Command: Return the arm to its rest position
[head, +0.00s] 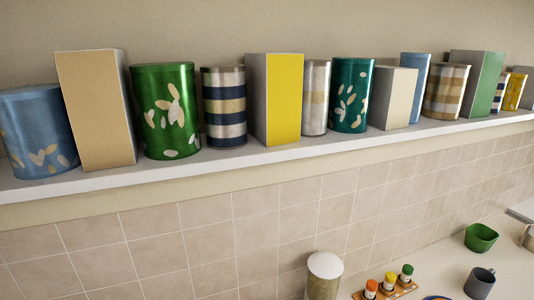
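Neither of my arms and neither gripper shows in the head view. The view takes in a wall shelf and part of a counter below it. Whether my grippers are open or shut, and where they are, is out of sight.
A white shelf (300,150) crosses the view, crowded with tins and boxes, including a green tin (165,85) and a yellow box (280,100). Below, the counter (425,270) holds a white-lidded canister (324,272), a spice rack (402,288), a green bowl (480,238) and a grey mug (479,283).

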